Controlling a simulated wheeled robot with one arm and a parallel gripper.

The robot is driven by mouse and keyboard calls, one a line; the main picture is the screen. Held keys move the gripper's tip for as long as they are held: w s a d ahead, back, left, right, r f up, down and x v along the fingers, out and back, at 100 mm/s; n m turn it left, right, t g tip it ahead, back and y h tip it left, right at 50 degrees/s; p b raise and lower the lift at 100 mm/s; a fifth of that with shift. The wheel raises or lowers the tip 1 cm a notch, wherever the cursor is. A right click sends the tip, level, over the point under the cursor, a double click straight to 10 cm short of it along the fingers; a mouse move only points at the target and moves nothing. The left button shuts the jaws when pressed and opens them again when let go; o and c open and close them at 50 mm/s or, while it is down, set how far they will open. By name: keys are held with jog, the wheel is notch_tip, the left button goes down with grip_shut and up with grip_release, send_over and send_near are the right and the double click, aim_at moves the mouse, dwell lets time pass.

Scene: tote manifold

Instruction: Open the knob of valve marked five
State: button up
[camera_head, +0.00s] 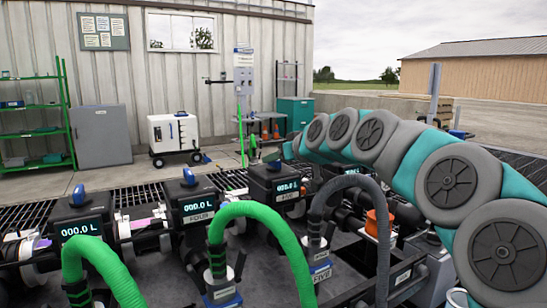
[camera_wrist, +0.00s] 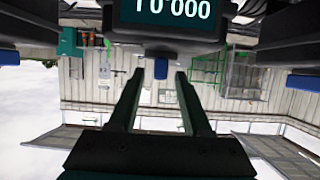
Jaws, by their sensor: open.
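A dark valve box (camera_head: 274,181) with a 000.0 L display stands right of the box labelled FOUR (camera_head: 200,216). The small label (camera_head: 287,196) under its display appears to read FIVE. A blue knob (camera_head: 275,165) sits on its top. In the wrist view, which is upside down, a box with a lit display (camera_wrist: 170,12) fills the top and its blue knob (camera_wrist: 160,68) points toward my gripper (camera_wrist: 160,76). My gripper is open, with one fingertip on each side of the knob's end and visible gaps. My gripper is not clear in the head view.
Neighbouring valve boxes with blue knobs (camera_head: 189,176) (camera_head: 83,195) stand to the left. Green hoses (camera_head: 255,210) and a grey hose (camera_head: 350,183) arch in front. A white cart (camera_head: 173,133) and a green shelf (camera_head: 35,120) stand behind.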

jog(key=shift+x, duration=1.05)
jog(key=shift+r, duration=0.1)
jog(key=shift+c, duration=0.4)
grip_shut()
